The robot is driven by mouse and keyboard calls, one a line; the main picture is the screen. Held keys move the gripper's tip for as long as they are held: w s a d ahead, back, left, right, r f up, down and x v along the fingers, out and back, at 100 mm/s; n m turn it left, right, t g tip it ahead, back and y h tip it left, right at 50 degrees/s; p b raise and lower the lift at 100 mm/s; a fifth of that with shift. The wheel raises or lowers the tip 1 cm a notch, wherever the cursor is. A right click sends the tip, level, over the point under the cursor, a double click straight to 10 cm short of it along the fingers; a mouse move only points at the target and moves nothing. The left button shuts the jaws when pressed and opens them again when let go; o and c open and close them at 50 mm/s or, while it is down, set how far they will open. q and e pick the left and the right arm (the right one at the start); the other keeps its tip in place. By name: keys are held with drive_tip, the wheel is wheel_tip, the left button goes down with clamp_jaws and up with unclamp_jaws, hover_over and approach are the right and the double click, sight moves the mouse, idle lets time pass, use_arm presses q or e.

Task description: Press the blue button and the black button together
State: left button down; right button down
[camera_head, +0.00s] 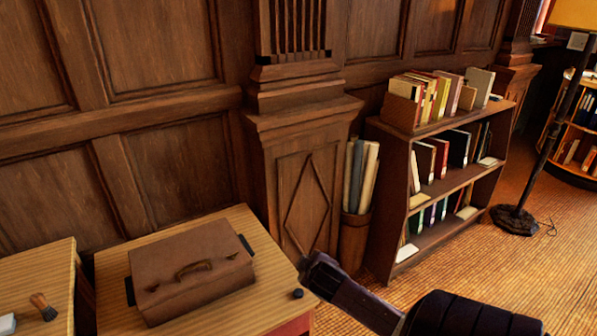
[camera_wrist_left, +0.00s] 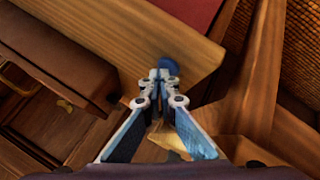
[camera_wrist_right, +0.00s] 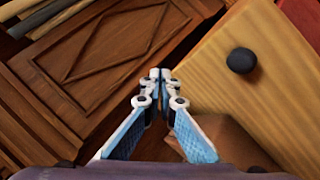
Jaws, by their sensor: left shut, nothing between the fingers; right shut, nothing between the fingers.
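The black button (camera_head: 298,293) is a small dark round knob near the right corner of the wooden tabletop, beside the brown case. In the right wrist view the black button (camera_wrist_right: 240,60) lies to the upper right of my right gripper (camera_wrist_right: 160,74), which is shut, empty and apart from it. The blue button (camera_wrist_left: 169,64) shows in the left wrist view on a wooden top near its edge. My left gripper (camera_wrist_left: 163,76) is shut and its tips overlap the button's near side; contact is unclear. The head view shows neither the blue button nor my left gripper.
The brown case (camera_head: 190,268) with a handle fills much of the tabletop (camera_head: 235,220). A brush (camera_head: 43,306) lies on another surface at the left. A bookshelf (camera_head: 440,185) and a bin of rolls (camera_head: 354,240) stand behind my right arm.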

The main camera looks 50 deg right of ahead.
use_arm(q)
drive_tip(key=shift+f, duration=0.15)
use_arm(e)
wheel_tip(320, 180, up, 6)
drive_tip(key=y, duration=0.1)
hover_over(299, 294)
drive_tip(key=shift+f+m+g, duration=0.15)
drive_tip(key=shift+m+g, duration=0.15)
drive_tip(key=shift+g, duration=0.1)
drive_tip(key=shift+f, duration=4.45)
